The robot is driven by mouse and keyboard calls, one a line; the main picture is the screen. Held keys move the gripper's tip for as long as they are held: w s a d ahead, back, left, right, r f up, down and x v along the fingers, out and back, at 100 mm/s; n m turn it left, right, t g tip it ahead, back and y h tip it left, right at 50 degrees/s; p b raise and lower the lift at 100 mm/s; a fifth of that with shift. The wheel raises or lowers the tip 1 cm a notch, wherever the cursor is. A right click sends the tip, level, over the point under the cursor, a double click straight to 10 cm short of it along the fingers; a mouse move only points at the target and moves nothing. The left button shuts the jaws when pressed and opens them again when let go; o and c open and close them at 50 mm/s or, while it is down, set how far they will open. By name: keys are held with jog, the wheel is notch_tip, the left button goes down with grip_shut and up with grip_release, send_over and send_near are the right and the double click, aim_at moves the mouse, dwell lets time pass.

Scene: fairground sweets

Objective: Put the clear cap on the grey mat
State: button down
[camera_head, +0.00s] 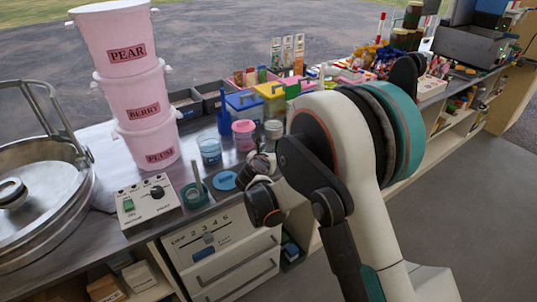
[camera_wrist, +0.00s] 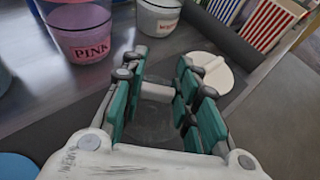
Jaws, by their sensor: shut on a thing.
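My gripper (camera_wrist: 162,68) shows in the wrist view with its teal-padded fingers closed on the clear cap (camera_wrist: 157,91). The cap is see-through and faint between the pads, so its outline is hard to make out. In the wrist view, a dark grey mat (camera_wrist: 60,124) lies along the counter under my gripper. I cannot tell whether the cap touches it. In the head view my gripper (camera_head: 258,167) is over the counter's front part, and the cap cannot be made out there.
A white lid (camera_wrist: 208,72) lies right of my fingers, and a blue disc (camera_wrist: 14,166) at lower left. A pink tub (camera_wrist: 80,28) and a white tub (camera_wrist: 158,16) stand beyond. Stacked pink buckets (camera_head: 141,100) and a control box (camera_head: 148,203) stand left.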

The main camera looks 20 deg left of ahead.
jog(key=shift+r, duration=0.1)
jog(key=c, duration=1.2)
grip_release()
jog(key=shift+c, duration=0.2)
jog(key=shift+s+r, duration=0.15)
jog(key=shift+s, duration=0.05)
jog(key=p+v, duration=0.3)
jog(key=v, duration=0.8)
jog(key=shift+s, duration=0.25)
jog(key=shift+r, duration=0.1)
